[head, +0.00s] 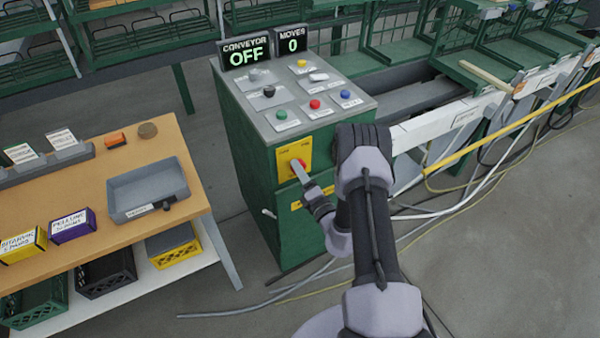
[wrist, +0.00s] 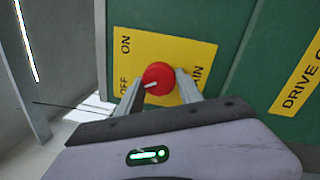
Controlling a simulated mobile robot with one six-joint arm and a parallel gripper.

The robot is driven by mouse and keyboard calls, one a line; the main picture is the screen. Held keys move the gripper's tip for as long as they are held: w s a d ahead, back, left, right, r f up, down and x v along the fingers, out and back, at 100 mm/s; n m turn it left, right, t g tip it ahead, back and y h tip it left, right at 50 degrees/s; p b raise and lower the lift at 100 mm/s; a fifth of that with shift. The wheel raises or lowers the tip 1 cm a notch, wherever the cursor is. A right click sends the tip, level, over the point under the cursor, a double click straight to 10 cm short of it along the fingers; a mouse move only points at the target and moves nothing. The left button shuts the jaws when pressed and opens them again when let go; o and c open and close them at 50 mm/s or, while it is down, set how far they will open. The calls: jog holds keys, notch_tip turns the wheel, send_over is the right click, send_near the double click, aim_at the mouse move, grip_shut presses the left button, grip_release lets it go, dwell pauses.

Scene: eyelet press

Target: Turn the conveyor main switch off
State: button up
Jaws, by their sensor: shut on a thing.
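The conveyor main switch (wrist: 158,77) is a red round knob with a white pointer line, on a yellow plate (wrist: 195,52) marked ON and OFF. In the wrist view its pointer line is toward the OFF side. My gripper (wrist: 159,84) is shut on the red knob, one finger on each side. In the head view my gripper (head: 299,168) reaches the yellow plate on the front of the green cabinet (head: 240,150), and the red knob is partly hidden behind it. The display (head: 245,54) on top reads CONVEYOR OFF.
A second display (head: 292,43) reads MOVES 0. Several coloured buttons sit on the cabinet's sloped top (head: 330,92). A wooden bench (head: 160,150) with a grey tray (head: 146,188) stands to the left. Cables (head: 240,312) lie on the floor, and a conveyor line runs right.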

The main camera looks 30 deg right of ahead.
jog(key=shift+d+r+n, duration=0.1)
jog(key=shift+n, duration=0.7)
jog(key=shift+w+n, duration=0.1)
jog(key=shift+n, duration=0.2)
jog(key=o, duration=1.4)
jog(key=shift+c, duration=0.2)
jog(key=s+f+p, duration=0.2)
jog(key=s+p, duration=0.1)
jog(key=s, duration=1.4)
jog(key=shift+s, duration=0.2)
jog(key=shift+d, duration=0.1)
